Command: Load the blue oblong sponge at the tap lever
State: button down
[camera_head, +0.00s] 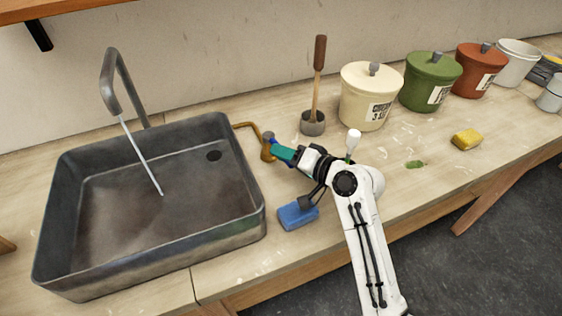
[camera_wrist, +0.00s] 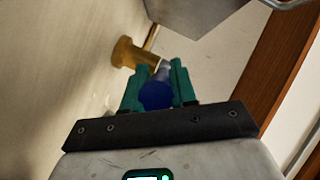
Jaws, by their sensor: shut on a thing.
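The blue oblong sponge (camera_head: 298,215) lies on the counter just right of the sink, below my arm in the head view; it does not show in the wrist view. The tap lever (camera_head: 267,149) stands on the counter beside the sink's right wall, with a brass body. My gripper (camera_head: 279,150) is at the lever. In the wrist view, the teal fingers of my gripper (camera_wrist: 158,72) are shut around the lever's blue rounded end (camera_wrist: 157,96), with the brass body (camera_wrist: 126,52) beyond. My gripper hides part of the lever in the head view.
A thin stream (camera_head: 142,157) runs from the grey spout (camera_head: 112,88) into the sink (camera_head: 255,208). A brush in a holder (camera_head: 313,126) and lidded canisters stand behind. A yellow sponge (camera_head: 466,139) lies at right. Counter right of the blue sponge is mostly clear.

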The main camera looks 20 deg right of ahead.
jog(key=shift+d+f+n+g+y, duration=0.1)
jog(key=shift+d+n+g+y, duration=0.2)
jog(key=shift+n+y, duration=0.1)
jog(key=c, duration=1)
grip_release()
jog(key=b+v, duration=0.1)
jog(key=v, duration=0.9)
jog(key=shift+s+d, duration=0.2)
jog(key=shift+s, duration=0.05)
